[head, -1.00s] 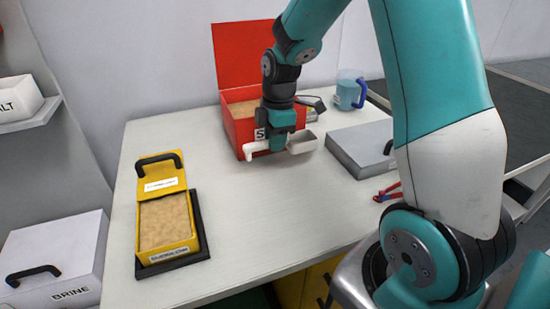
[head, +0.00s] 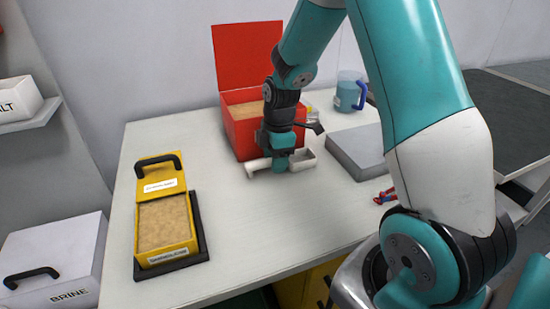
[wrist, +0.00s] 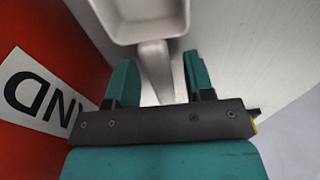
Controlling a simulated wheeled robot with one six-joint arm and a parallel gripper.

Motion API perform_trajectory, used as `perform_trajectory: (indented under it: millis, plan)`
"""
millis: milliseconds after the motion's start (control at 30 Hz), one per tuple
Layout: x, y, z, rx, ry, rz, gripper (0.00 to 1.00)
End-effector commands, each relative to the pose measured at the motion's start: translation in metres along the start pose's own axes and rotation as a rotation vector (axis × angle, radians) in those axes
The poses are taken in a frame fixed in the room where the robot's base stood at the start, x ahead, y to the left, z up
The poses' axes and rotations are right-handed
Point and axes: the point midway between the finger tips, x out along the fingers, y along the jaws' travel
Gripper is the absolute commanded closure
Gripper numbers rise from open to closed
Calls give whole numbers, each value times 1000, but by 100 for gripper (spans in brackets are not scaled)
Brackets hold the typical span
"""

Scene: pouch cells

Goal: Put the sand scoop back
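The sand scoop, pale with a square bowl (head: 305,160) and a handle (head: 256,166), appears to lie on the table close in front of the red box. In the wrist view its bowl (wrist: 140,18) is at the top and its handle (wrist: 156,75) runs down between the fingers. My gripper (head: 282,166) points down over the handle. In the wrist view my gripper (wrist: 160,82) has its fingers apart, with a gap on each side of the handle. The red box (head: 245,135) holds sand, and its lid (head: 246,55) stands open. Its label, partly seen, reads "ND" in the wrist view.
A yellow box (head: 165,258) of tan material sits on a black mat (head: 203,235) at left, its lid open. A blue-handled jug (head: 347,92), a grey case (head: 352,152) and red-blue pliers (head: 385,196) are at right. The front middle of the table (head: 250,230) is clear.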

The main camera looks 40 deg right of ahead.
Motion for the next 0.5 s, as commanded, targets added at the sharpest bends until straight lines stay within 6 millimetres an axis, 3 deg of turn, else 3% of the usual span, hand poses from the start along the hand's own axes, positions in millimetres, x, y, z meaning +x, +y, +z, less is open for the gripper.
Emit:
perform_trajectory:
  millis: [267, 500]
  plan:
    - [-9, 1, 0, 0, 0, 3, 52]
    - [-58, 2, 0, 0, 1, 7, 52]
